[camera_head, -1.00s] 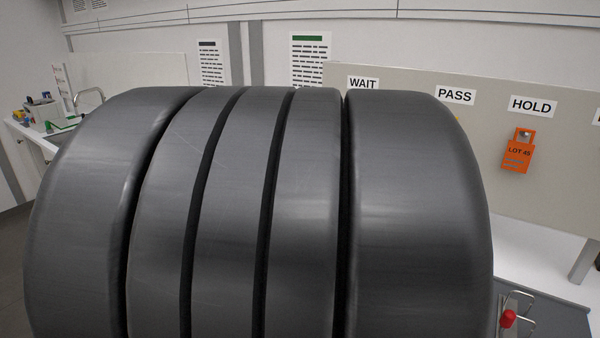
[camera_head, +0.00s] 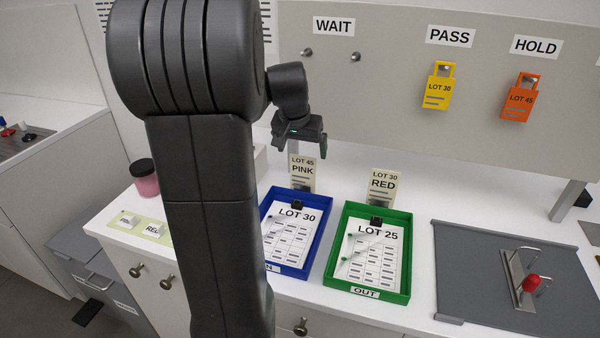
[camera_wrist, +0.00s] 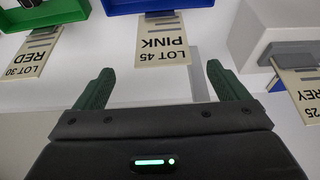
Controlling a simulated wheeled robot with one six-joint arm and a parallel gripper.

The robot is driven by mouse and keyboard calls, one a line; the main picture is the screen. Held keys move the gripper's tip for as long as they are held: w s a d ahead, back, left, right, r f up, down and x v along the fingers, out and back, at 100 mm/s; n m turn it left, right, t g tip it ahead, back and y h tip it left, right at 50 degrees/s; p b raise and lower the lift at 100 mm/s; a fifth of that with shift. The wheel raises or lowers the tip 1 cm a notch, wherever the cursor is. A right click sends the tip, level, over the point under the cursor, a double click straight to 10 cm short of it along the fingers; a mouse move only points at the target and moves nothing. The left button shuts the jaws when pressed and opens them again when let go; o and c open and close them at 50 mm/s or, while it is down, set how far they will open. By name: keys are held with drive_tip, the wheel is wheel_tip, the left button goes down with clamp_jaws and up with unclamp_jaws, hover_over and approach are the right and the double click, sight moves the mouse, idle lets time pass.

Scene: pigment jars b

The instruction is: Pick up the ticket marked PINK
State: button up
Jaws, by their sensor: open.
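The cream ticket marked LOT 45 PINK (camera_head: 302,172) stands at the back edge of the blue tray (camera_head: 328,232). It also shows upside down in the wrist view (camera_wrist: 163,40), ahead of my fingers and roughly between them. My gripper (camera_head: 298,138) hangs just above and behind the ticket in the head view. In the wrist view my gripper (camera_wrist: 163,85) has its two green fingers spread apart with nothing between them. The fingertips are short of the ticket and do not appear to touch it.
The ticket marked LOT 30 RED (camera_head: 383,186) stands behind the green tray (camera_head: 405,262). Another cream ticket (camera_wrist: 302,85) is at the right of the wrist view. A yellow tag (camera_head: 438,88) and an orange tag (camera_head: 520,98) hang on the board. A pink jar (camera_head: 146,180) stands left.

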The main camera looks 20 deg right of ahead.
sight(303, 159)
drive_tip(key=shift+p+x, duration=0.6)
drive_tip(key=shift+x, duration=3.6)
drive_tip(key=shift+w, duration=0.15)
drive_tip(key=shift+r, duration=0.1)
drive_tip(key=c, duration=1)
